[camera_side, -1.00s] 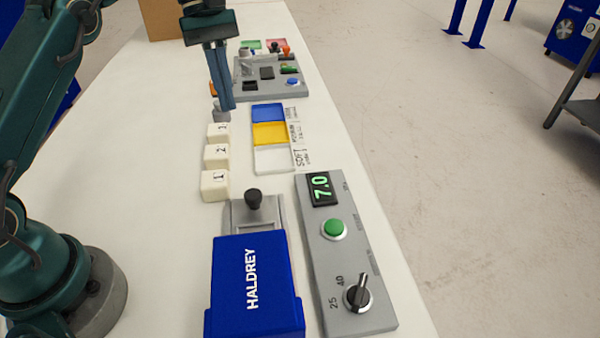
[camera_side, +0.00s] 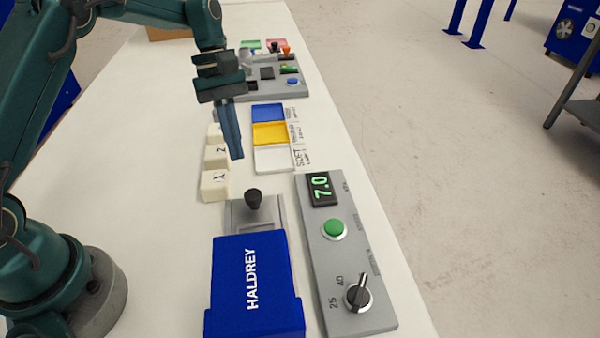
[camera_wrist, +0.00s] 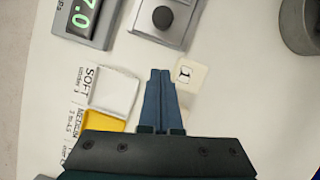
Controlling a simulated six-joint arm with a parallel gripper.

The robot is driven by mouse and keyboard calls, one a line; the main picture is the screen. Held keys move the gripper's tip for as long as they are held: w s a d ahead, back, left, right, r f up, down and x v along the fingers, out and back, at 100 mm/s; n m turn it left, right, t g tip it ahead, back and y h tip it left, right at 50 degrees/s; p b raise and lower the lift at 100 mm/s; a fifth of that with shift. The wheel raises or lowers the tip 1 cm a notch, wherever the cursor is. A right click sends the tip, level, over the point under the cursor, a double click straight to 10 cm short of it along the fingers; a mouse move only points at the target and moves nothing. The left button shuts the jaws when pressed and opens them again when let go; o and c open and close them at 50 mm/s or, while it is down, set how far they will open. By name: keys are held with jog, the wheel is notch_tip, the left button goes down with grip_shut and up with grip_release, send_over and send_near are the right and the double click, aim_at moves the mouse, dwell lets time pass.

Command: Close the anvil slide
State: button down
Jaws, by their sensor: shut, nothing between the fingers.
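The anvil slide (camera_side: 238,214) is a grey plate with a black knob (camera_side: 254,198), sticking out of the blue HALDREY press (camera_side: 256,290) toward the foam blocks. The slide also shows at the top of the wrist view (camera_wrist: 142,22), with its knob (camera_wrist: 163,17). My gripper (camera_side: 237,156) is shut and empty, fingers pointing down. In the side view it is above the table beside the numbered blocks, behind the knob and apart from it. In the wrist view the fingertips (camera_wrist: 160,73) point toward the slide.
White foam blocks marked 1 (camera_side: 215,186) and 2 (camera_side: 216,156) stand left of my fingers; a third is partly hidden. A blue, yellow and white sorting tray (camera_side: 255,160) lies right. A grey control panel (camera_side: 318,250) reads 7.0, with a green button (camera_side: 334,229) and dial.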

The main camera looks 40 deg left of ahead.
aim_at(244, 224)
jog(key=x, duration=0.2)
jog(key=shift+s+d+f, duration=0.2)
jog(key=shift+d+f, duration=0.05)
jog(key=shift+d, duration=0.1)
jog(key=shift+s+d+r, duration=0.1)
jog(key=shift+s+d, duration=0.35)
jog(key=shift+d, duration=0.4)
jog(key=shift+s+d, duration=0.15)
jog(key=shift+d, duration=0.15)
jog(key=shift+s+d, duration=0.25)
jog(key=shift+d, duration=0.1)
jog(key=shift+s+d, duration=0.3)
jog(key=s+d, duration=0.7)
jog(key=shift+s, duration=0.1)
